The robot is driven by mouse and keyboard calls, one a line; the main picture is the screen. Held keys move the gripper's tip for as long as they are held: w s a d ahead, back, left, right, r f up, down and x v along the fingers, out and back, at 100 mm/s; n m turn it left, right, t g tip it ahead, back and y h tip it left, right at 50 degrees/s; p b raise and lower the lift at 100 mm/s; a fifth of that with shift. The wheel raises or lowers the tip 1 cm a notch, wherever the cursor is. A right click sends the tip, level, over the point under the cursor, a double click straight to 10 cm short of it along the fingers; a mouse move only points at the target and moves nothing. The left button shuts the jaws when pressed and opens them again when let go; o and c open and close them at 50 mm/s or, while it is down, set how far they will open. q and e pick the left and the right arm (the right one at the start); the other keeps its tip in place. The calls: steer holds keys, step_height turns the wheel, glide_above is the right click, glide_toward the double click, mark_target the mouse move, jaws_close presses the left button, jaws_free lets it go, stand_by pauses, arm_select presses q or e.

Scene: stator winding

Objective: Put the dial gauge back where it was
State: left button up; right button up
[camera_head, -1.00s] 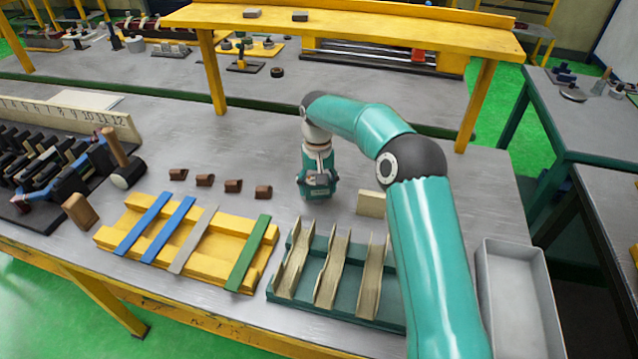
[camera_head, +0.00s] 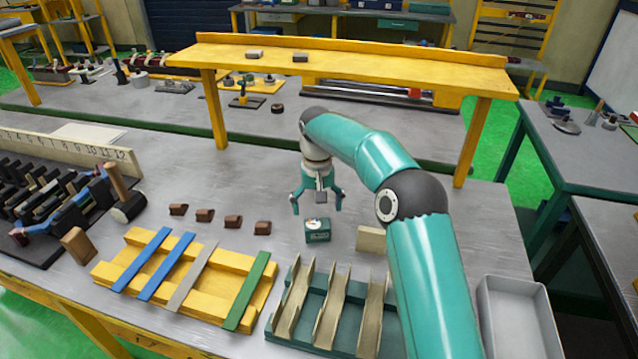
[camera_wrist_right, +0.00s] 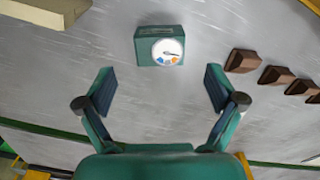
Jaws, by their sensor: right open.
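The dial gauge (camera_head: 317,230) is a small green box with a round white dial. It stands on the grey bench, right of the row of brown blocks. In the right wrist view the dial gauge (camera_wrist_right: 159,45) is beyond the fingertips, with its white face showing. My right gripper (camera_head: 317,207) is open and empty, just behind and above the gauge, apart from it. Its two spread fingers also show in the wrist view (camera_wrist_right: 160,86), with bare bench between them. My left gripper is in neither view.
Several brown blocks (camera_head: 233,221) stand left of the gauge. A beige block (camera_head: 371,239) is close on its right. A yellow rack (camera_head: 128,239) with coloured strips and a green rack with beige channels (camera_head: 328,304) lie in front. A grey tray (camera_head: 519,282) is at right.

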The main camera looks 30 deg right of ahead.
mark_target(318, 225)
step_height(318, 225, up, 8)
steer(key=p, duration=0.1)
stand_by(0.6)
